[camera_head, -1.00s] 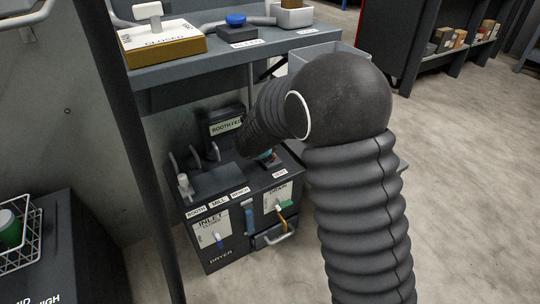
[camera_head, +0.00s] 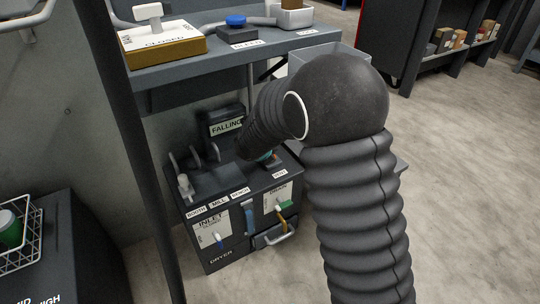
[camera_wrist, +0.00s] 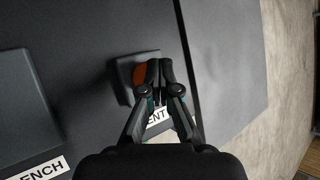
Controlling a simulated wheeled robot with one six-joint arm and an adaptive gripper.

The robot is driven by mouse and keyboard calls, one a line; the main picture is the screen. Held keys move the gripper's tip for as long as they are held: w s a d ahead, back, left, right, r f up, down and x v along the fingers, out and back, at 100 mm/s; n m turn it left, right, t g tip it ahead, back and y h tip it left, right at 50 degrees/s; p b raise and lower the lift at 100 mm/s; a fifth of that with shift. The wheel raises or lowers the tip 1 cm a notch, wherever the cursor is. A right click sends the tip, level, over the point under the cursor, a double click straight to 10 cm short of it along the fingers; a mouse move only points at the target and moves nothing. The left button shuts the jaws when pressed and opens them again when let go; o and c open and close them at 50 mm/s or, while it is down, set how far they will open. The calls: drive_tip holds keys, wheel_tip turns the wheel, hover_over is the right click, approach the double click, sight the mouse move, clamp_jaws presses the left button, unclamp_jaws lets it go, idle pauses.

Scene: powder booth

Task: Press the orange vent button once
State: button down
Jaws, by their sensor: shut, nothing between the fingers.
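The orange vent button (camera_wrist: 139,76) sits on a small dark square base on top of the dryer unit (camera_head: 215,182). In the wrist view my gripper (camera_wrist: 153,72) is shut and empty, its fingertips over the right part of the button and hiding it. I cannot tell for sure whether the tips press on it. A white label (camera_wrist: 156,116) ending in "ENT" is partly hidden by the fingers. In the head view my arm covers the button, and the "VENT" label (camera_head: 280,174) shows at the dryer's front edge. The dryer's display (camera_head: 227,125) reads "FALLING".
Several levers (camera_head: 186,187) stand on the dryer's top left. A bench (camera_head: 180,70) with a blue button (camera_head: 236,20) stands behind. Floor at right is clear.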

drive_tip(key=shift+r+p, duration=0.8)
drive_tip(key=shift+r, duration=0.05)
drive_tip(key=shift+r, duration=0.1)
wheel_tip(320, 180, up, 5)
drive_tip(key=p, duration=0.5)
idle(0.5)
